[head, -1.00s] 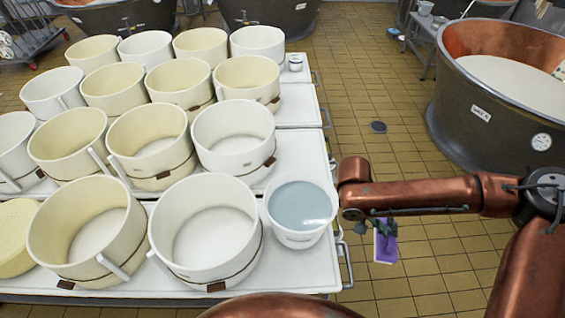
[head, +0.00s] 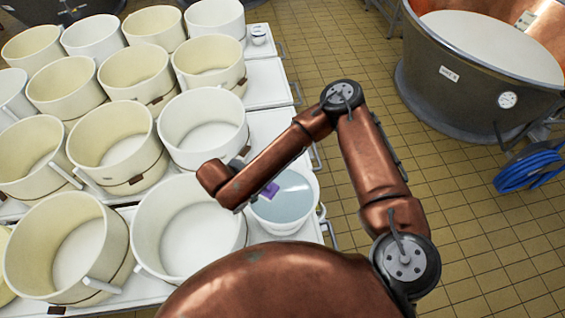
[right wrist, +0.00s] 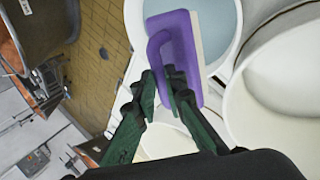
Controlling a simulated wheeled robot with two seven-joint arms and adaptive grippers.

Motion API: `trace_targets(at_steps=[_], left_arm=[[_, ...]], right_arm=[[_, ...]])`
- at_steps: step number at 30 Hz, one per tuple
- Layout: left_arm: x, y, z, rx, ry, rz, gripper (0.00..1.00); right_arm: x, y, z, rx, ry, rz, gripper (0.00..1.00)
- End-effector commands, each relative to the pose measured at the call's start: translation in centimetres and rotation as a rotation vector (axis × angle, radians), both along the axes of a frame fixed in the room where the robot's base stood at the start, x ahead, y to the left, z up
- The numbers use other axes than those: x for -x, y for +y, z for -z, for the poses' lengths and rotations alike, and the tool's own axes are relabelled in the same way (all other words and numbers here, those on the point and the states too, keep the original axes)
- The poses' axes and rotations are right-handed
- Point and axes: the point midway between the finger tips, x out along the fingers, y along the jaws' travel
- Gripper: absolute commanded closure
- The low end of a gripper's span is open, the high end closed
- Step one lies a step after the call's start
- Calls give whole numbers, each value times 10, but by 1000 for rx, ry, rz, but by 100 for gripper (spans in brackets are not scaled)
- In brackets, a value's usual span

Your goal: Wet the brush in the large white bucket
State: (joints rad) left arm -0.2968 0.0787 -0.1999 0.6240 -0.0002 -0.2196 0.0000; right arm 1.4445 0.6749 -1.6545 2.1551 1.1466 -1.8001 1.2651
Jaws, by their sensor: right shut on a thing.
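The large white bucket (head: 286,229) stands on the white table, full of bluish water (head: 291,200). It shows partly at the top of the right wrist view (right wrist: 231,50). My right gripper (right wrist: 172,82) is shut on the purple brush (right wrist: 180,50) by its handle. The brush, with a pale strip along one side, overlaps the bucket's rim and water in the right wrist view. In the head view the brush (head: 270,190) shows over the water beside my arm, which hides the right gripper's fingers. I cannot tell whether the brush touches the water. My left gripper is not in view.
Several cream and white round moulds crowd the table, one (head: 190,240) close left of the bucket. A large copper vat (head: 480,90) stands at the right. A coiled blue hose (head: 530,168) is at the right. Tiled floor (head: 350,75) lies between table and vat.

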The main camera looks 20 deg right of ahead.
Motion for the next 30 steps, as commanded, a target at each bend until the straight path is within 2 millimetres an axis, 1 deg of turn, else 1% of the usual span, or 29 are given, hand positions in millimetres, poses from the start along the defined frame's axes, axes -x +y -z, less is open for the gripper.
trace_targets(at_steps=[1, 3, 6, 10, 14, 20, 23, 26, 30], left_arm=[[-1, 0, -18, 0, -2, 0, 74], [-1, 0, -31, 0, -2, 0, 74], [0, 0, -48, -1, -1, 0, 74], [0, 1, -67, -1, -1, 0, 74], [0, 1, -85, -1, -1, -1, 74], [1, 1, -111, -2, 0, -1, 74], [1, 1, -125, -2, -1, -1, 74], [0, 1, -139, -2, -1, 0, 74], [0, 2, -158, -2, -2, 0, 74]], right_arm=[[-1, 9, -1, -1, 6, -90, 100], [-7, 20, 5, -3, 6, -219, 100], [-15, 30, 12, -5, 7, -399, 100], [-27, 34, 18, -5, 4, -602, 100], [-37, 33, 24, -6, 3, -783, 100], [-49, 19, 31, -7, -1, -1021, 100], [-53, 6, 35, -9, -1, -1127, 100], [-55, -11, 40, -7, 0, -1231, 100], [-53, -39, 48, -9, -1, -1362, 100]])
